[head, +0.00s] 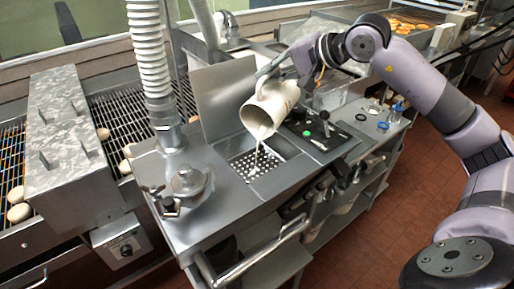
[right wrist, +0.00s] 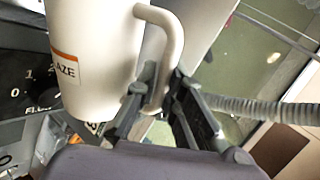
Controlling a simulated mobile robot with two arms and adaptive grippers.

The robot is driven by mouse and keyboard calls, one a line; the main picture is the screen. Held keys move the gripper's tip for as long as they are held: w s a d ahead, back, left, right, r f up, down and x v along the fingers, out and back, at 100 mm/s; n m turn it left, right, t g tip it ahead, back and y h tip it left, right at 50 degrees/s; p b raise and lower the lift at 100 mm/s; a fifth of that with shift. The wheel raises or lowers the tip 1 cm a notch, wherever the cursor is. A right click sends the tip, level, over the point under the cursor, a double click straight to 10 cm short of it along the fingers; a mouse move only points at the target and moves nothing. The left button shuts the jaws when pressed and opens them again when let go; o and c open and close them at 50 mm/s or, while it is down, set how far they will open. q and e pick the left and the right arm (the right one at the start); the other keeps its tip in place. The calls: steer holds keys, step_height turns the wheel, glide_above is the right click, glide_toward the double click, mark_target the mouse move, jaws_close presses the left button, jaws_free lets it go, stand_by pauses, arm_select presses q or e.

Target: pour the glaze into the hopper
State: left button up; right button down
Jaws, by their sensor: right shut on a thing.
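A cream glaze pitcher (head: 271,104) is tilted over the hopper (head: 257,165), a square opening with a perforated bottom in the steel counter. My right gripper (head: 265,74) is shut on the pitcher's handle. In the right wrist view the gripper (right wrist: 160,92) has its fingers on both sides of the handle (right wrist: 172,40), and the pitcher (right wrist: 88,60) shows an orange-striped label ending in "AZE". My left gripper is not in view.
A hinged steel lid (head: 222,95) stands open behind the hopper. A lidded metal pot (head: 188,182) sits at the counter's left. A ribbed hose (head: 150,55) comes down behind it. A black control panel (head: 318,130) with a green button is right of the hopper. A wire conveyor (head: 120,108) carries doughnuts at left.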

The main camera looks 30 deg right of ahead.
steer(key=shift+s+a+r+n+h, duration=0.15)
steer(key=shift+s+a, duration=0.05)
steer(key=shift+a, duration=0.25)
steer(key=shift+s+a+r+n+h, duration=0.1)
steer(key=shift+s+a+n+h, duration=0.1)
steer(key=shift+a, duration=0.2)
steer(key=s+a+f+n+t+h+b, duration=0.1)
steer(key=s+a+n+t+h+b, duration=0.2)
steer(key=a, duration=0.6)
steer(key=shift+s+a+f+n+h+b, duration=0.25)
steer(key=shift+s+n+h+b, duration=0.1)
steer(key=shift+s+n+b, duration=0.5)
steer(key=shift+s, duration=0.1)
